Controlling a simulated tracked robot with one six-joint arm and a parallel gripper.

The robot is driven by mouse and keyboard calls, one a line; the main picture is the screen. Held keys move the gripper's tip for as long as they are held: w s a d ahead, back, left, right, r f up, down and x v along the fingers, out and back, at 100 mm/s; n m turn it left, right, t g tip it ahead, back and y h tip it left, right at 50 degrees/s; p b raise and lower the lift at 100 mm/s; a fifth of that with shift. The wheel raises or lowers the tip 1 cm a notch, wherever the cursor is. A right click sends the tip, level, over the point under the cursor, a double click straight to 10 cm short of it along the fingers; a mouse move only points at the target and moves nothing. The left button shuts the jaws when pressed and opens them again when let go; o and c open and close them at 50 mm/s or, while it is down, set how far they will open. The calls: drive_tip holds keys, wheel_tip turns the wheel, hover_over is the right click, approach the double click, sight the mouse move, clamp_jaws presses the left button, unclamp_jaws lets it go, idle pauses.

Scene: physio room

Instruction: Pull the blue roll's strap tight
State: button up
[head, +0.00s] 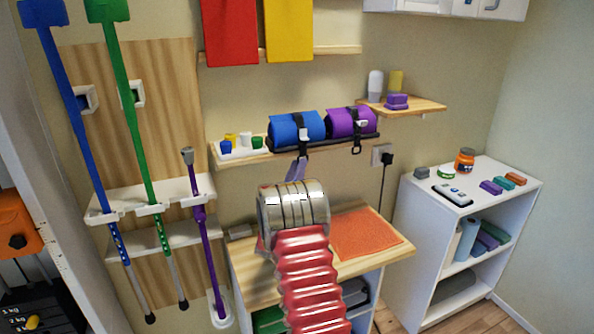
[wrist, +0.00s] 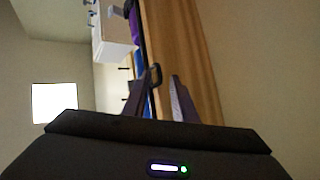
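The blue roll (head: 285,130) lies on the wall shelf with a black strap (head: 298,119) around it and a pale buckle (head: 304,134) at its front. My gripper (head: 298,166) is just below the buckle, in front of the shelf edge, and hides the strap's lower end in the head view. In the wrist view my gripper (wrist: 156,88) has its two purple-grey fingers apart. A black loop (wrist: 155,75) shows at the gap between their tips; I cannot tell if they touch it. A strip of the blue roll (wrist: 139,68) shows behind the left finger.
A purple roll (head: 349,121) with its own strap and hanging loop (head: 356,149) lies right beside the blue one. A white tray (head: 241,152) with small cups is at the left. A wooden-topped cabinet (head: 377,262) with an orange mat (head: 366,233) stands below.

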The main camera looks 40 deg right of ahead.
drive_tip(key=shift+c, duration=0.5)
clamp_jaws()
